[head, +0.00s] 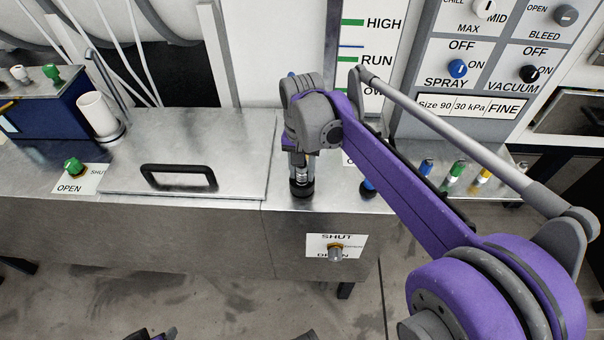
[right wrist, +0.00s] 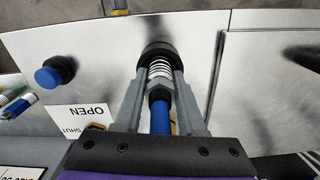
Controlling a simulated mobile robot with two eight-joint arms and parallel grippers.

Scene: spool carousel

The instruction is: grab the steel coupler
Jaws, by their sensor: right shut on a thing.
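My right gripper (head: 301,172) points straight down over the steel counter and is shut on the steel coupler. In the right wrist view its two grey fingers (right wrist: 159,82) lie on either side of the coupler (right wrist: 160,68). The coupler shows as a bright ribbed steel part with a blue piece above it and a black collar at its lower end. In the head view the coupler (head: 301,181) shows between the fingertips, upright, with the black collar at the counter top. The fingers hide its sides.
A steel lid with a black handle (head: 180,177) lies left of the gripper. A blue knob (right wrist: 54,75) stands close by on the counter, partly behind my arm in the head view. Several coloured fittings (head: 455,172) stand to the right. A SHUT/OPEN valve (head: 335,251) is on the front face.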

